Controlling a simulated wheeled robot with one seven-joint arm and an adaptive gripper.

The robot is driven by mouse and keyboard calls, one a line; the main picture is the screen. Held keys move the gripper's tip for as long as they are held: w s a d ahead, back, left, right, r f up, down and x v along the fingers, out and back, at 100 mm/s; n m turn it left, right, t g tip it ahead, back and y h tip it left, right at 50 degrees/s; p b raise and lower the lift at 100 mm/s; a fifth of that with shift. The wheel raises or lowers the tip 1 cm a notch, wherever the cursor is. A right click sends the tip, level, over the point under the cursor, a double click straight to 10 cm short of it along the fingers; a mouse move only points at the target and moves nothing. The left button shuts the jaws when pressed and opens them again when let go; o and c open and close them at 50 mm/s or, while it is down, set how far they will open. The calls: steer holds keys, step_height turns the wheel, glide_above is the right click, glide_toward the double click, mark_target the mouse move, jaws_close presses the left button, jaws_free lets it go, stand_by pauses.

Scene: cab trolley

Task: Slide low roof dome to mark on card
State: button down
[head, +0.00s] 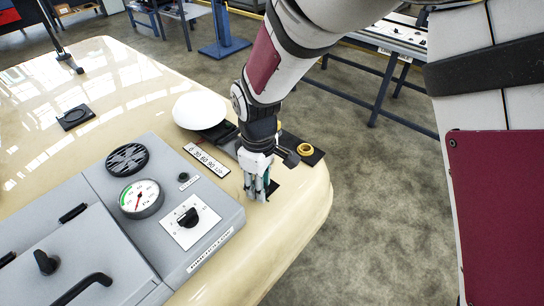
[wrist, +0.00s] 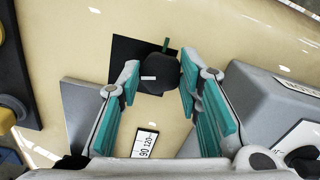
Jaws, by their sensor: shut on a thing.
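A low white dome (head: 200,109) sits on a dark base on the cream surface, behind and left of my gripper in the head view. The card (head: 206,160) with printed numbers lies between the dome and the grey console; its 90 and 120 end shows in the wrist view (wrist: 145,145). My gripper (head: 257,196) is down at the right edge of the surface, apart from the dome. In the wrist view it is shut on a dark rounded knob (wrist: 158,74) with a white stripe and a green pin, over a black square (wrist: 125,53). The dome is not clearly seen there.
The grey console (head: 160,215) with a gauge (head: 141,197) and dial stands close left of my gripper. A grey slab (wrist: 82,112) lies beside the card. The surface ends at the right, with floor beyond.

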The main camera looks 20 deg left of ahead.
steer(key=shift+n+b, duration=0.3)
steer(key=shift+n, duration=0.1)
steer(key=shift+w+f+n+b, duration=0.15)
steer(key=shift+n+b, duration=0.5)
steer(key=shift+n, duration=0.35)
steer(key=n+b, duration=0.1)
steer(key=n, duration=0.2)
steer(key=shift+n+b, duration=0.3)
steer(key=n, duration=0.3)
steer(key=shift+b, duration=0.4)
steer(key=shift+n, duration=1.8)
steer(key=shift+a, duration=0.1)
steer(key=shift+r, duration=0.2)
